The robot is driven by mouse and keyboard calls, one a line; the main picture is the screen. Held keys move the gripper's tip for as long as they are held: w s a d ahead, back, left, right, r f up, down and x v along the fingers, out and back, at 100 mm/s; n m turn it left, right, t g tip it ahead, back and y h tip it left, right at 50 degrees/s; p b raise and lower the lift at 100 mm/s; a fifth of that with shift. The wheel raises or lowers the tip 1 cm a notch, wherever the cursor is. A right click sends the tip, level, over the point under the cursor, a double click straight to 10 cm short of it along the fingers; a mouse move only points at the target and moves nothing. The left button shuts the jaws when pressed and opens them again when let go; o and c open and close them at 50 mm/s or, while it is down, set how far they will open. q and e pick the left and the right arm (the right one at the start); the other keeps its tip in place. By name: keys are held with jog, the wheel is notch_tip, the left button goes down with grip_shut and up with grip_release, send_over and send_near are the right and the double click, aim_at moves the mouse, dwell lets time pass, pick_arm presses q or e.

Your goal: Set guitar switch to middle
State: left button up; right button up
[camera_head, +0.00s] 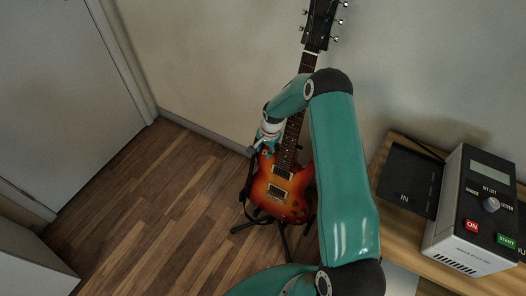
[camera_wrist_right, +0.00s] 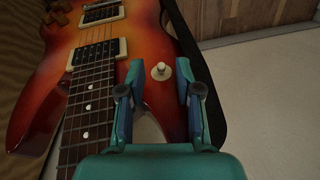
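A sunburst electric guitar (camera_head: 283,187) stands upright on a dark stand in the head view, its neck leaning toward the wall. In the right wrist view the guitar body (camera_wrist_right: 60,60) fills the left side. Its switch (camera_wrist_right: 161,70) is a small pale knob on a round cream plate. My right gripper (camera_wrist_right: 159,74) is open, with one finger on each side of the switch and no visible contact. In the head view the right gripper (camera_head: 262,147) is at the upper part of the guitar body, partly hidden by my arm. My left gripper is not in view.
A wooden table (camera_head: 388,150) at the right holds a dark tray (camera_head: 407,181) marked IN and a grey device (camera_head: 470,215) with a dial and buttons. The wooden floor (camera_head: 150,200) left of the guitar is clear. A wall is close behind the guitar.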

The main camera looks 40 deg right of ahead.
jog(key=shift+w+f, duration=0.1)
jog(key=shift+f, duration=0.35)
jog(key=shift+c, duration=0.2)
grip_shut()
